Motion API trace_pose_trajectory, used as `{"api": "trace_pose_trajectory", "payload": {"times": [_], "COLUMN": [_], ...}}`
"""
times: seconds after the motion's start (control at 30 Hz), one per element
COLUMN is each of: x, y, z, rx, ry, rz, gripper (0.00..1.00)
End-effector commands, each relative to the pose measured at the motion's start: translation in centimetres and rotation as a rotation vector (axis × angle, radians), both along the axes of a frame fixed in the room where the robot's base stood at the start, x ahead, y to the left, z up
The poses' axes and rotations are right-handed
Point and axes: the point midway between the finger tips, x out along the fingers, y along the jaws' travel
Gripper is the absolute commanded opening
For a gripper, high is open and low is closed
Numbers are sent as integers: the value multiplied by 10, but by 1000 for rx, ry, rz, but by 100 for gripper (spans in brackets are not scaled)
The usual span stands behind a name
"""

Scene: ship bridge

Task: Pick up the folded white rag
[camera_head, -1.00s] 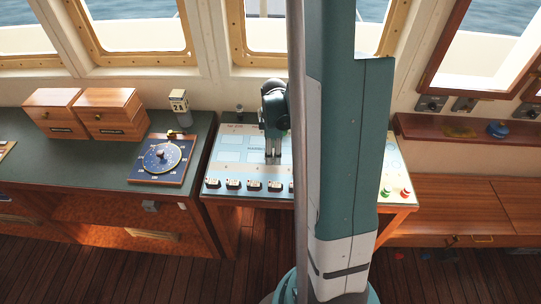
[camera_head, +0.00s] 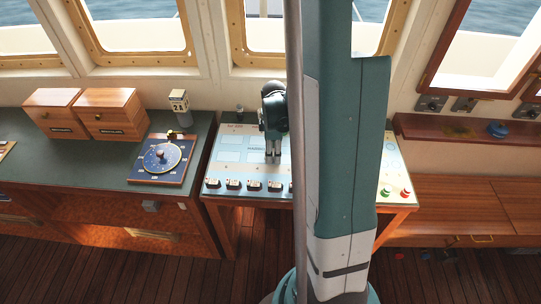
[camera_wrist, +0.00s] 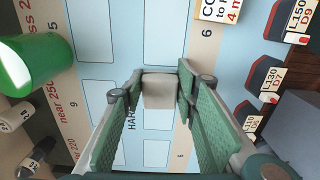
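My gripper (camera_head: 273,158) points down over the sloped pale-blue panel (camera_head: 238,142) in the head view. In the wrist view my two green-padded fingers (camera_wrist: 161,85) stand apart, one on each side of a small pale beige-white block (camera_wrist: 160,92). This block may be the folded white rag, but I see no folds or cloth texture. It nearly fills the gap and seems to meet both fingertips. I cannot tell whether they press on it. I cannot make out the rag in the head view, where my gripper and column hide part of the panel.
Black labelled switches (camera_head: 233,184) line the panel's front edge. A green cylinder (camera_wrist: 32,60) stands close on the left in the wrist view. A dial instrument (camera_head: 161,157), a small calendar block (camera_head: 179,103) and wooden boxes (camera_head: 108,114) stand on the left counter.

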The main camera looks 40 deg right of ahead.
Motion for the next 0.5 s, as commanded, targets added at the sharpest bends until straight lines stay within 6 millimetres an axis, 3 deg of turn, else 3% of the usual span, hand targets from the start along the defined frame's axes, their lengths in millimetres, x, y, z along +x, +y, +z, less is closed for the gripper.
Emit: {"api": "trace_pose_trajectory", "payload": {"times": [0.5], "x": [0], "y": [0], "z": [4], "rx": [0], "ry": [0], "rz": [0], "gripper": [18]}}
